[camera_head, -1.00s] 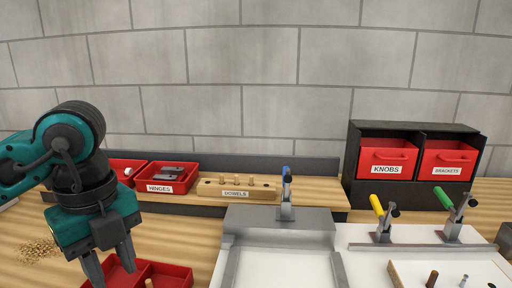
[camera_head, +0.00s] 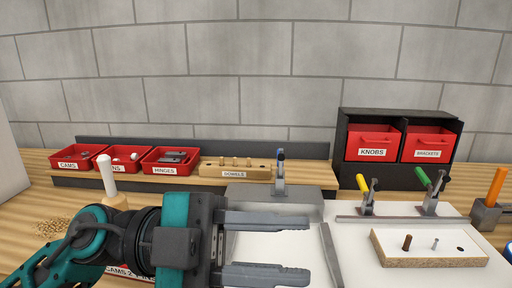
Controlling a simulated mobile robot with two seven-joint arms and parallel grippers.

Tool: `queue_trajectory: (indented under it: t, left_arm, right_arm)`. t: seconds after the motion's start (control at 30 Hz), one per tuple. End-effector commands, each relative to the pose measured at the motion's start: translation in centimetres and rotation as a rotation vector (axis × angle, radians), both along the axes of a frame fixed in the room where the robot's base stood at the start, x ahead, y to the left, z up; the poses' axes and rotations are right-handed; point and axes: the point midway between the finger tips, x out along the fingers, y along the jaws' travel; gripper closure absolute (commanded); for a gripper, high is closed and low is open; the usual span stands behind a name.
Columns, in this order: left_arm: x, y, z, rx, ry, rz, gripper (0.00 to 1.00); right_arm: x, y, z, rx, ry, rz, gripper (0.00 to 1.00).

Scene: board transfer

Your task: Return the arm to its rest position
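My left arm comes in from the lower left. Its gripper (camera_head: 266,246) points right across the white work surface, with its two fingers spread apart and nothing between them. It is open and hides part of the fixture and of the red tray (camera_head: 128,272) below it. My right gripper does not show in the view.
Red bins for cams (camera_head: 78,158) and hinges (camera_head: 170,160) and a dowel block (camera_head: 235,170) stand on the rear shelf. A black cabinet (camera_head: 398,117) is at the back right. Toggle clamps (camera_head: 367,196) and a drilled board (camera_head: 428,248) lie at the right. A white-topped tool (camera_head: 106,175) stands at the left.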

Motion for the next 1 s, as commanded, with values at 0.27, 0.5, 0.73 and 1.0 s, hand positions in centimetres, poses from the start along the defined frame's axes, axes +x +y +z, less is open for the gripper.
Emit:
queue_trajectory:
  t: [0.27, 0.5, 0.73, 1.0]
  left_arm:
    - [7.4, 4.7, 4.2, -0.544, 0.270, 0.496, 0.64]
    - [14.0, 12.7, -3.2, -0.632, 0.611, 1.092, 0.64]
    - [12.9, 19.2, -17.4, -0.324, 1.009, 1.601, 0.64]
    - [4.2, 22.0, -29.2, 0.207, 1.371, 1.821, 0.64]
  right_arm:
    - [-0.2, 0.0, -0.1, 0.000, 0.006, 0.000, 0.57]
    - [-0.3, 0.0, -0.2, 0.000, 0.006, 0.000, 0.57]
    - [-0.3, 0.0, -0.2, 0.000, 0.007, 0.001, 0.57]
    - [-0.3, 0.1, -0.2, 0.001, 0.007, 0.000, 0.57]
